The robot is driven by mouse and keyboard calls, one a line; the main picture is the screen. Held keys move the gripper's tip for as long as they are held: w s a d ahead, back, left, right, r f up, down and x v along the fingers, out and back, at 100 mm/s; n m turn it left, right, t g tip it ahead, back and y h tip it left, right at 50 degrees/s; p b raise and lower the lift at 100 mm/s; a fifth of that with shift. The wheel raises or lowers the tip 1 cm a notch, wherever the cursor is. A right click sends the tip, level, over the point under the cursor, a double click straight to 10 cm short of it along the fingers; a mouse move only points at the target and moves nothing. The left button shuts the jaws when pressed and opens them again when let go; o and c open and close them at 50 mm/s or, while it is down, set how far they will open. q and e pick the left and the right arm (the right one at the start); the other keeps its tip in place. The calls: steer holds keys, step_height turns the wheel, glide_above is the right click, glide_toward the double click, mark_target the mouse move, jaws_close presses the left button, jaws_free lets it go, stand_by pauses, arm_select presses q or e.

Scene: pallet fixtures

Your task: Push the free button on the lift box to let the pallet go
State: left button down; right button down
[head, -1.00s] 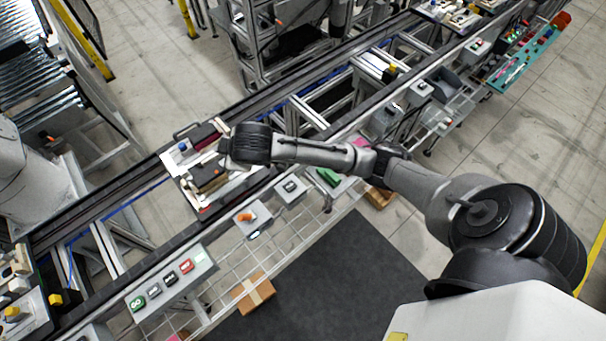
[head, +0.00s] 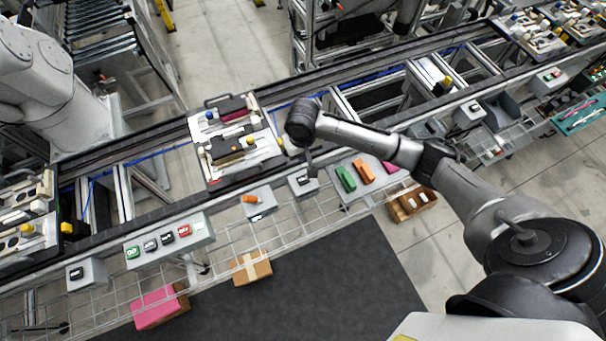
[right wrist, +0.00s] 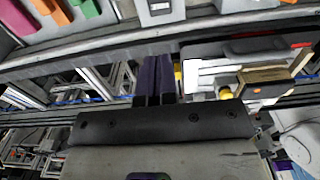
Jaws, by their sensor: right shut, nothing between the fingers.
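The pallet (head: 209,180) sits on the conveyor, loaded with white, black and wooden parts; it also shows at the right of the right wrist view (right wrist: 205,78). Along the near rail stand a small grey box with an orange knob (head: 258,203) and a grey box with a dark label or button (head: 303,185). I cannot read which is the lift box or which button is marked free. My right gripper (head: 312,168) hangs in front of the second box, right of the pallet. In the right wrist view its dark fingers (right wrist: 153,82) are together and empty. My left gripper is out of view.
A grey panel with several coloured buttons (head: 168,242) stands left on the rail. A wire shelf (head: 215,245) runs below the boxes. Dark mat (head: 320,270) covers the near floor.

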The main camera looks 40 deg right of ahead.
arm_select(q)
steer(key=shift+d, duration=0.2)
arm_select(e)
steer(key=shift+f, duration=0.1)
glide_toward(303, 178)
step_height(303, 178, down, 7)
steer(key=shift+f, duration=0.1)
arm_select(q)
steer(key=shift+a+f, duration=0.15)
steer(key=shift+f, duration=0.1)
arm_select(e)
steer(key=shift+f, duration=0.15)
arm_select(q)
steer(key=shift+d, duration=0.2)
